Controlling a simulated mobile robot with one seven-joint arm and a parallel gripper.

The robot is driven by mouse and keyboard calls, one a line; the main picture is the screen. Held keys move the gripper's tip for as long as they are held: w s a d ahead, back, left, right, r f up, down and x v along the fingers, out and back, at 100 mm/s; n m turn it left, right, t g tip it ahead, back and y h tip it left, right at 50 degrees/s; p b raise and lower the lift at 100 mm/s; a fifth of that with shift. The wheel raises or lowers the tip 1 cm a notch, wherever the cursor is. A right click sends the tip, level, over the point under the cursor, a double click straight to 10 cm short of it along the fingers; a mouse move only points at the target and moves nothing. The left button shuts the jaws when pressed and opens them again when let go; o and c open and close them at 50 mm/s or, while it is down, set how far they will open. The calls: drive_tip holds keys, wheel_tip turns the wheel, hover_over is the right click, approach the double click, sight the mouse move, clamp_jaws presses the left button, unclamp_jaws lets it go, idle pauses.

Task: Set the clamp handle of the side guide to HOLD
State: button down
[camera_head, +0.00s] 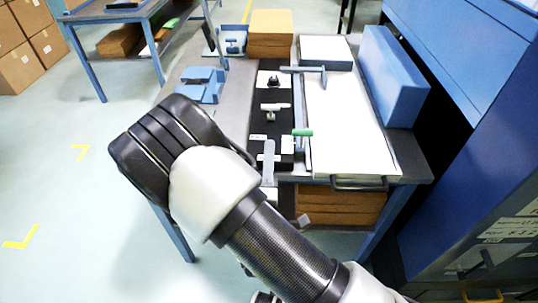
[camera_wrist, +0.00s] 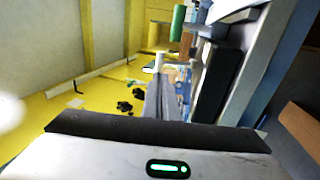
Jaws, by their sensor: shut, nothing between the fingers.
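A green-ended handle (camera_head: 302,132) shows beside the black strip (camera_head: 262,100) of the guide on the table, at the left edge of the white sheet. What looks like the same green grip (camera_wrist: 177,22) is at the top of the wrist view. Small pale labels (camera_head: 258,137) lie near the handle; their words are too small to read, so its setting is unclear. My gripper (camera_wrist: 165,82) shows in the wrist view, shut and empty, apart from the green grip. In the head view my arm hides its fingers.
The white sheet (camera_head: 345,130) covers the table's right part, with a blue block (camera_head: 392,78) at its right. Blue parts (camera_head: 200,84) and a brown stack (camera_head: 270,32) stand at the left and back. A tall blue machine (camera_head: 480,180) closes off the right. Floor at left is open.

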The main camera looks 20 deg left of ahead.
sight(271, 109)
drive_tip(key=x, duration=1)
drive_tip(key=shift+w, duration=0.1)
drive_tip(key=shift+r, duration=0.1)
drive_tip(key=shift+w+a+r+g+p, duration=0.1)
drive_tip(key=shift+w+r+g+p, duration=0.15)
drive_tip(key=shift+r+g+p, duration=0.7)
drive_tip(key=w+r+g+p, duration=0.1)
drive_tip(key=p, duration=0.3)
drive_tip(key=w+r+g+h+p, duration=0.1)
drive_tip(key=w+g+p, duration=0.1)
drive_tip(key=p, duration=0.2)
drive_tip(key=w+a+r+g+p, duration=0.1)
drive_tip(key=w+p, duration=0.1)
drive_tip(key=p, duration=0.2)
drive_tip(key=shift+r+g+h, duration=0.25)
drive_tip(key=shift+r+h, duration=0.05)
drive_tip(key=shift+h, duration=0.1)
drive_tip(key=w+a+f+g+h+p, duration=0.1)
drive_tip(key=w+a+g+p, duration=0.1)
drive_tip(key=w+g, duration=0.2)
drive_tip(key=w, duration=0.3)
drive_tip(key=shift+w+g, duration=0.35)
drive_tip(key=shift+g, duration=0.05)
drive_tip(key=shift+r, duration=0.1)
drive_tip(key=shift+w+r+p, duration=0.1)
drive_tip(key=shift+p, duration=0.2)
